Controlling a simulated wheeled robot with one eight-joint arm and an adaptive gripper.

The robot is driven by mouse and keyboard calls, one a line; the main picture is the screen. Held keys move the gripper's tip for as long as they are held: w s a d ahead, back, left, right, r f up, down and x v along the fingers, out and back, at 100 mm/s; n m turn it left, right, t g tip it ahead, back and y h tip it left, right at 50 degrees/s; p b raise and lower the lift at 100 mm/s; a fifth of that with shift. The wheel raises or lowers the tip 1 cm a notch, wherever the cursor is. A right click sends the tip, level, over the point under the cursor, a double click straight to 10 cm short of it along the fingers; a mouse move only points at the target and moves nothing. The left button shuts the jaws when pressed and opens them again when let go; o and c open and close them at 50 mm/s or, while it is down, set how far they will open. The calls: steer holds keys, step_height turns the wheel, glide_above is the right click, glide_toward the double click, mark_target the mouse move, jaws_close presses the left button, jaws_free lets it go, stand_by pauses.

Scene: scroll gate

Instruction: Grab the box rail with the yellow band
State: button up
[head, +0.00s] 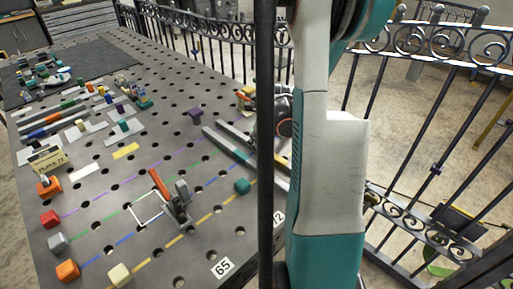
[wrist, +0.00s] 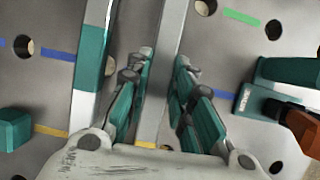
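In the wrist view, my gripper (wrist: 163,65) is over the table with its two teal fingers apart, one on each side of a plain grey rail (wrist: 170,35). The fingertips look close to the rail's sides; I cannot tell whether they touch.
A clamp with an orange handle (head: 171,200) stands on the perforated table, and a teal block (head: 242,186) sits right of it. More banded rails (head: 52,123) lie at the far left. A black scroll railing (head: 440,170) runs along the right.

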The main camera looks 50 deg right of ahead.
jaws_close()
